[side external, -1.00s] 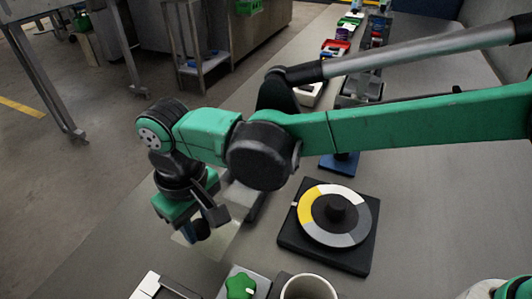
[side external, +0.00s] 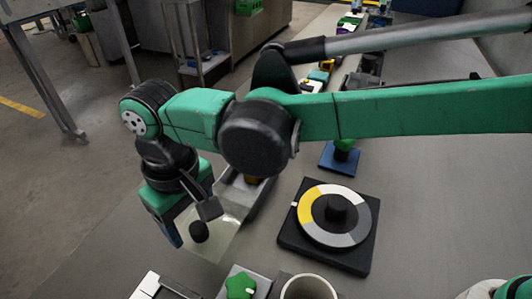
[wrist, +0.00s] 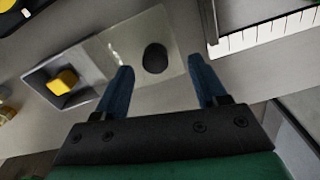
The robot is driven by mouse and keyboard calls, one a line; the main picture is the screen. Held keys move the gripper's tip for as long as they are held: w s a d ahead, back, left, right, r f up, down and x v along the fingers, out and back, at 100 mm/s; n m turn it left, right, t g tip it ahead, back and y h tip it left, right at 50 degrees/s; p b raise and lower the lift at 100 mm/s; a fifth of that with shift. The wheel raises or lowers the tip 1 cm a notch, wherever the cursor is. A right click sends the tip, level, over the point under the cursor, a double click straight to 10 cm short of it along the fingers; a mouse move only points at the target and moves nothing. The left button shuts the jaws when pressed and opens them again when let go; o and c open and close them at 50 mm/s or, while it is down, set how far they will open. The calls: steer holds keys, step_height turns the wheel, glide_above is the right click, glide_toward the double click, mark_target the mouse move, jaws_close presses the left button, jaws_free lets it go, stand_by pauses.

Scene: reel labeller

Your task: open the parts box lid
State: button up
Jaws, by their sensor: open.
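The parts box (wrist: 38,78) is a grey tray at the left of the wrist view, with a yellow block (wrist: 63,82) showing uncovered inside. Its clear lid (wrist: 118,45) lies to the right of the tray and seems to overlap its edge. A dark round knob (wrist: 155,58) stands on the lid. My gripper (wrist: 161,75) is open, its blue fingers either side of the knob in the picture, with gaps on both sides. In the side view my gripper (side external: 190,224) is at the lid (side external: 222,236), near the knob (side external: 199,232). The box (side external: 262,200) is partly hidden by my arm.
A black turntable with a yellow, white and grey ring (side external: 350,241) stands right of the box. A green star knob (side external: 240,286), a pale cup (side external: 310,288) and a white-keyed object (side external: 158,287) line the near edge. A blue-based stand (side external: 340,160) is behind the turntable.

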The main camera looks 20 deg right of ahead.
steer(key=shift+r, duration=1.65)
steer(key=shift+w+d+r, duration=0.15)
steer(key=shift+d, duration=0.1)
steer(key=w+d+r+m+t+y, duration=0.1)
steer(key=w+d+r+m, duration=0.15)
steer(key=d, duration=0.55)
steer(key=w+d+r+m+t+y, duration=0.1)
steer(key=d+r+t, duration=0.15)
steer(key=d, duration=0.55)
steer(key=s+d+f+m+t+h, duration=0.1)
steer(key=s+d+t, duration=0.1)
steer(key=d, duration=0.6)
steer(key=s+d+f+m+t+h, duration=0.1)
steer(key=s+d, duration=0.3)
steer(key=d, duration=0.5)
steer(key=shift+f+m+t, duration=0.35)
steer(key=shift+f+m, duration=0.3)
steer(key=shift+f, duration=0.05)
